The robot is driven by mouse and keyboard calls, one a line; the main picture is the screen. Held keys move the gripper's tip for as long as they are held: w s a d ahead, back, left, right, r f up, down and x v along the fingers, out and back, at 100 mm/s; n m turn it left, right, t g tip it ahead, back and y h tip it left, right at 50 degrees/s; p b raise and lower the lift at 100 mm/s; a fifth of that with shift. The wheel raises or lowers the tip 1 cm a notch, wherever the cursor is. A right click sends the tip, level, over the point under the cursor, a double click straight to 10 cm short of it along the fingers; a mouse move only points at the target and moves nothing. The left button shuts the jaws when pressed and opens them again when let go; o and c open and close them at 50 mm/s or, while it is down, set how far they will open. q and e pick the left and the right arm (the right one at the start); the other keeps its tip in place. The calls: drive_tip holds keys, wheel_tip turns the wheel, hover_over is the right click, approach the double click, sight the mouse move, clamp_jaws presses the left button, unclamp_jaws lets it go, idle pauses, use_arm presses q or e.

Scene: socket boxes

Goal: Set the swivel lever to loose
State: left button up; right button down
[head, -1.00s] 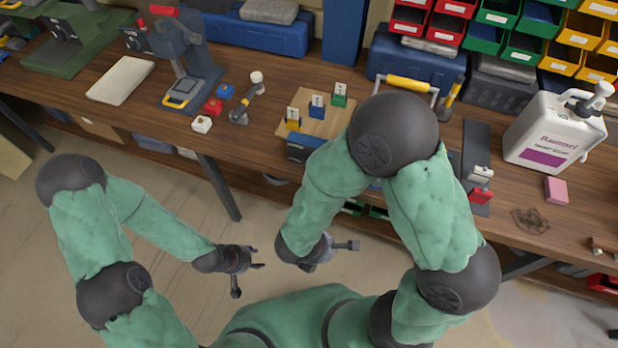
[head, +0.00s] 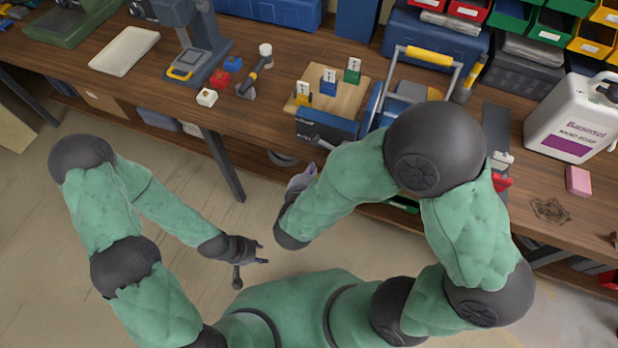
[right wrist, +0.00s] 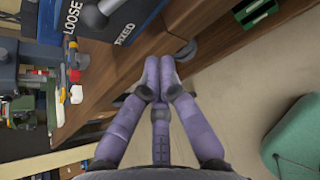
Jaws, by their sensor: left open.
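The dark blue panel (right wrist: 133,14) lettered LOOSE and FIXED shows at the top of the right wrist view. A grey lever with a round end (right wrist: 95,17) lies across it between the two words; its upper part is cut off, so its setting is unclear. My right gripper (right wrist: 159,62) has its fingers together with nothing seen between them, below the panel and apart from it. In the head view my right gripper (head: 301,182) is partly hidden by my forearm, in front of the bench. My left gripper (head: 262,252) is open and empty, low over the floor.
A wooden block with tagged pieces (head: 342,102) stands on the bench near a blue-fronted box (head: 326,130). A grey rounded part (right wrist: 188,50) is at the bench edge, close beyond the right fingertips.

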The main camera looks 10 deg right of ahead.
drive_tip(key=b+x, duration=0.1)
drive_tip(key=x, duration=0.3)
drive_tip(key=shift+w+d+f, duration=0.1)
drive_tip(key=shift+w+f, duration=0.05)
drive_tip(key=shift+f, duration=0.1)
drive_tip(key=r, duration=0.2)
drive_tip(key=d+r, duration=0.1)
drive_tip(key=r, duration=0.1)
drive_tip(key=shift+d, duration=0.2)
drive_tip(key=shift+d+r, duration=0.15)
drive_tip(key=shift+r, duration=0.6)
